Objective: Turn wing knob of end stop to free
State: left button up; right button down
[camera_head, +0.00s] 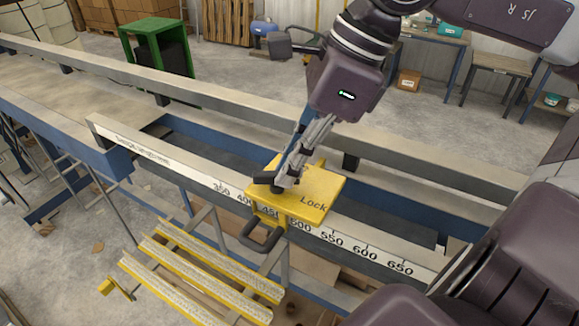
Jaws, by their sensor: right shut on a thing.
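The end stop (318,187) is a yellow block marked "Lock" that sits on the scaled rail (190,172), near the 450 to 500 marks. A black wing knob (263,178) stands on its top plate. My right gripper (283,183) reaches down from above and is shut on the wing knob, its fingers covering part of it. A dark looped handle (262,238) hangs at the front of the end stop. The angle of the knob against the lettering is partly hidden by the fingers. My left gripper is not in view.
A long grey beam (240,118) runs behind the end stop. Yellow-edged steps (200,275) stand in front below the rail. A green-framed bin (155,50) is at the back left. Benches and pallets line the wall.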

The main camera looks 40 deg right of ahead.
jog(key=n+g+p, duration=0.1)
jog(key=n, duration=0.2)
jog(key=w+n+g, duration=0.1)
jog(key=n, duration=0.2)
jog(key=shift+w+d+r+y+p, duration=0.1)
jog(key=shift+d+y+p, duration=0.1)
jog(key=shift+y+p, duration=0.2)
jog(key=n+g, duration=0.1)
jog(key=n, duration=0.2)
jog(key=shift+w, duration=0.2)
jog(key=shift+w+a+n+g, duration=0.15)
jog(key=shift+n+g, duration=0.2)
jog(key=shift+n, duration=0.45)
jog(key=shift+w+d+n+g, duration=0.1)
jog(key=shift+n+g, duration=0.25)
jog(key=shift+n, duration=0.45)
jog(key=c, duration=2)
grip_release()
